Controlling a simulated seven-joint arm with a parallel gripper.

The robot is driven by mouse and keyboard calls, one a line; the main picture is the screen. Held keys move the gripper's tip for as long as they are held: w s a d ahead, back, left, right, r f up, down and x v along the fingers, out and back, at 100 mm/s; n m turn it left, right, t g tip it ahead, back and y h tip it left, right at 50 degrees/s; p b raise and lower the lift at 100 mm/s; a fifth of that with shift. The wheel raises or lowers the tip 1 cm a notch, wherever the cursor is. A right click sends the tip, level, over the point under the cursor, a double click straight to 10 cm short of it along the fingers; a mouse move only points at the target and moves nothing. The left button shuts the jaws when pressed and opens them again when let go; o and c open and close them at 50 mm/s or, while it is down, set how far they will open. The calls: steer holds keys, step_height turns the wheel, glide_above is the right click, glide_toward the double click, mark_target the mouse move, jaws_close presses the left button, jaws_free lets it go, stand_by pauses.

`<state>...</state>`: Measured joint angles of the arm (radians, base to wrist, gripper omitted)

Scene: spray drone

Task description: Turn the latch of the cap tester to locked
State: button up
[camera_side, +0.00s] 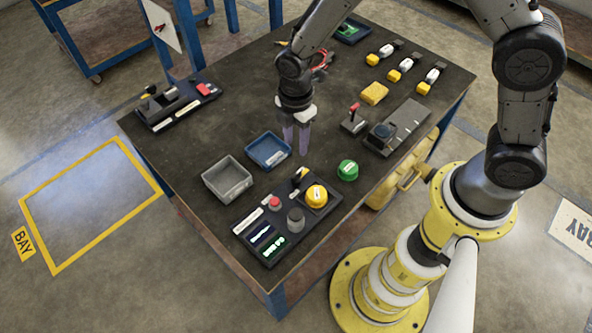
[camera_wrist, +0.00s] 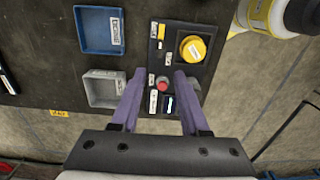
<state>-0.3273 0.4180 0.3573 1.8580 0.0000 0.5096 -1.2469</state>
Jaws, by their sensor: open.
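The cap tester (camera_side: 262,213) is a dark panel at the front of the table, with a yellow cap (camera_side: 316,195), a red button (camera_side: 275,203), a grey knob (camera_side: 296,219) and a lit green display. Its latch appears to be the small black-and-yellow lever (camera_side: 300,175) at the panel's back edge; its exact setting is too small to read. In the wrist view the tester (camera_wrist: 186,72) lies partly behind the fingers, with a yellow latch part (camera_wrist: 161,31) near its top. My gripper (camera_side: 297,146) is open and empty, with purple fingers pointing down, above the table behind the tester.
A grey bin (camera_side: 227,179) and a blue bin (camera_side: 268,151) stand left of the gripper. A green cap (camera_side: 348,170) sits right of the tester. Another device (camera_side: 178,105) is at the far left. A yellow sponge (camera_side: 373,93) and a dark fixture (camera_side: 397,127) lie at the right.

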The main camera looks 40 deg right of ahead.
mark_target(296, 174)
step_height(296, 174, down, 13)
steer(key=shift+f, duration=0.1)
stand_by(0.3)
jaws_close()
